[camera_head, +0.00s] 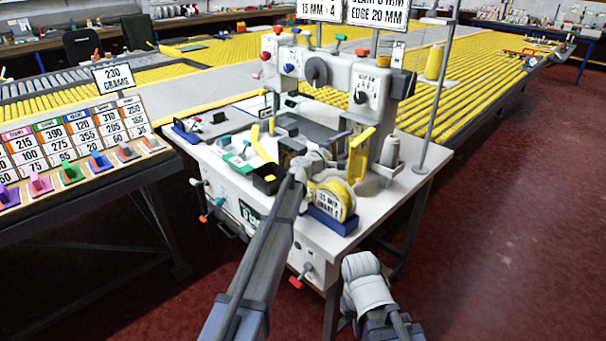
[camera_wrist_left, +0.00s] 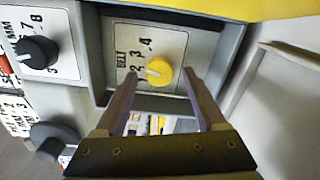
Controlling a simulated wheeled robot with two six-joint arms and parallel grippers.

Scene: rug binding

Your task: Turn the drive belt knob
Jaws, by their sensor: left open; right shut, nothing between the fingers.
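The drive belt knob (camera_wrist_left: 160,71) is a round yellow dial on a pale panel marked BELT, with numbers beside it, in the left wrist view. A pale mark shows on its left side; I cannot tell exactly which number it points at. My left gripper (camera_wrist_left: 159,78) is open, one finger on each side of the knob, and not closed on it. In the head view my left gripper (camera_head: 322,158) is at the middle of the sewing machine (camera_head: 330,75), and the belt knob cannot be made out there. My right gripper (camera_head: 360,265) is low, in front of the machine table, shut and empty.
A black knob (camera_wrist_left: 37,52) with its own scale sits left of the belt panel. A yellow tape roll (camera_head: 335,200) in a blue holder and a thread cone (camera_head: 390,150) stand close to my left gripper. The red floor (camera_head: 500,240) is clear at right.

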